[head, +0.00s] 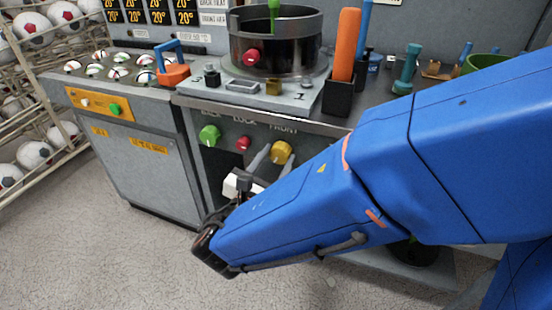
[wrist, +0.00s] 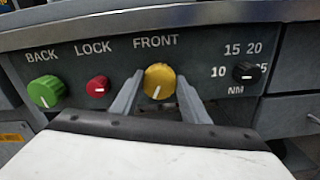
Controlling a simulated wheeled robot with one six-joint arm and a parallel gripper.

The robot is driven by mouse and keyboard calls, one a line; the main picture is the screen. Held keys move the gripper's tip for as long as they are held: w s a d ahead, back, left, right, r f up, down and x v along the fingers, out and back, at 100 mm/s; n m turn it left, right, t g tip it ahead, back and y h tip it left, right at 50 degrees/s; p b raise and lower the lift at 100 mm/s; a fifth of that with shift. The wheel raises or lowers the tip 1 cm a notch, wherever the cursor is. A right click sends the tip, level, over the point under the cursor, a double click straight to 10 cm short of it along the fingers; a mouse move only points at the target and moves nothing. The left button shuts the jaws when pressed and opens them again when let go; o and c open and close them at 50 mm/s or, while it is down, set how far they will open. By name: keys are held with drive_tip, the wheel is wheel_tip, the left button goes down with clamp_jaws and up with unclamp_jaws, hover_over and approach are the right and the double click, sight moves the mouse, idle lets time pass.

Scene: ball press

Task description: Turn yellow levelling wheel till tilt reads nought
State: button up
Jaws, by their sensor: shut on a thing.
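The yellow levelling wheel (wrist: 160,82) sits under the word FRONT on the press's grey front panel. Its white mark points down and slightly left. It also shows in the head view (head: 282,151). My gripper (wrist: 161,78) is shut on the wheel, with one grey finger on each side. In the head view my gripper (head: 274,157) reaches the wheel from the lower left. A small framed fitting (head: 242,86) lies on the press plate (head: 215,97); I cannot read any tilt on it.
Left of the wheel are a red LOCK knob (wrist: 97,87) and a green BACK knob (wrist: 45,92). A black NM dial (wrist: 244,72) is on the right. The black press ring (head: 275,45) stands above. My blue arm covers the lower right.

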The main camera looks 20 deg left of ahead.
drive_tip(key=m, duration=0.7)
drive_tip(key=shift+d+f, duration=0.15)
drive_tip(key=m, duration=0.4)
drive_tip(key=shift+f+m, duration=0.15)
drive_tip(key=shift+m, duration=1.45)
drive_tip(key=shift+d+m, duration=0.1)
drive_tip(key=shift+m, duration=0.2)
drive_tip(key=o, duration=1.1)
drive_tip(key=shift+c, duration=0.2)
drive_tip(key=shift+s, duration=0.1)
drive_tip(key=s+a, duration=0.1)
drive_tip(key=s, duration=1.6)
drive_tip(key=shift+s+a, duration=0.15)
drive_tip(key=shift+a, duration=0.05)
